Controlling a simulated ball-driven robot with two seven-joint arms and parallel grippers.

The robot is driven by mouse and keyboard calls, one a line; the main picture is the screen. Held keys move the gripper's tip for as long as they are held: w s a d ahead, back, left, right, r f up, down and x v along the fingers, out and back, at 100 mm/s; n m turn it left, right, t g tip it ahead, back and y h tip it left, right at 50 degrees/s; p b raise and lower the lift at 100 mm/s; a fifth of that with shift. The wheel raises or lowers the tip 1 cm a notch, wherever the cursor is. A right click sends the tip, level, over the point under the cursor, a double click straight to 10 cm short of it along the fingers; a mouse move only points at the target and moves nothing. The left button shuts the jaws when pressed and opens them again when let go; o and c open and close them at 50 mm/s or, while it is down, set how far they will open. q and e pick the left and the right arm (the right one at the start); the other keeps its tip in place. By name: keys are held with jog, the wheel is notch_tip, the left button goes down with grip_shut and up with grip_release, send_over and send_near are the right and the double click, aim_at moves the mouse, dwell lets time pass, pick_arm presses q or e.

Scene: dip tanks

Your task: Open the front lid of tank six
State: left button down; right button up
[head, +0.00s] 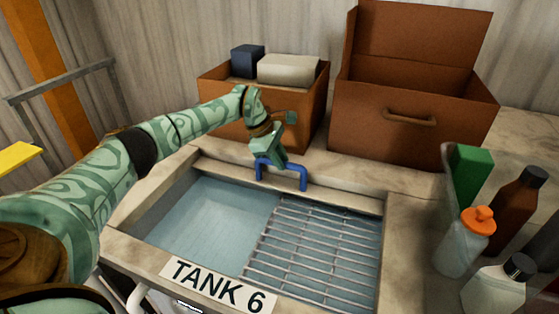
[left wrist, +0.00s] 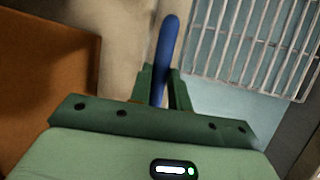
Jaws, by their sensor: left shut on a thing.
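Tank six (head: 112,238) is a stone-rimmed basin with a "TANK 6" label (head: 218,286) on its front rim. Pale blue shows across its left part, and a metal grate (head: 322,250) covers the right part. A blue U-shaped handle (head: 303,180) is at the tank's far rim. My left gripper (head: 266,162) reaches in from the left and is shut on this handle. In the left wrist view the blue handle (left wrist: 167,45) stands between the fingers. I cannot make out a separate lid panel on the handle. My right gripper is not in view.
Behind the tank stand a brown box (head: 305,108) holding a dark block (head: 247,61) and a pale block (head: 288,69), and a bigger brown box (head: 390,140) with its lid raised. Several bottles, including an orange-capped one (head: 466,245), crowd the right side. A metal rail (head: 62,78) is at left.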

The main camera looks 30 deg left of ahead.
pick_arm(q)
jog(key=c, duration=1.3)
grip_release()
jog(key=p+v, duration=0.1)
jog(key=v, duration=1.5)
jog(key=shift+a+r, duration=0.1)
jog(key=shift+r, duration=0.15)
